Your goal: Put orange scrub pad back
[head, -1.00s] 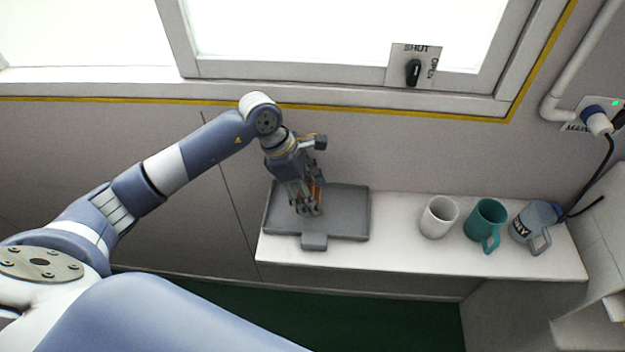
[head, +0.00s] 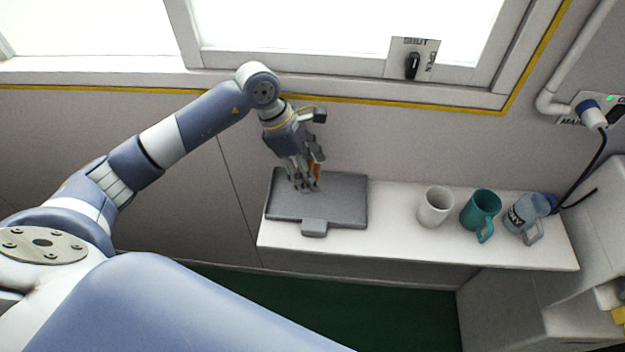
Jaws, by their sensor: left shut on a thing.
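My left gripper (head: 307,187) is over the back middle part of a grey tray (head: 345,205) on the white shelf. It points down and is shut on the orange scrub pad (head: 316,168). Only a narrow orange strip of the pad shows between the fingers; the rest is hidden by them. I cannot tell whether the pad touches the tray or hangs just above it. My right gripper is not in view.
A window with a black latch (head: 412,66) is above. The shelf between tray and white mug is clear.

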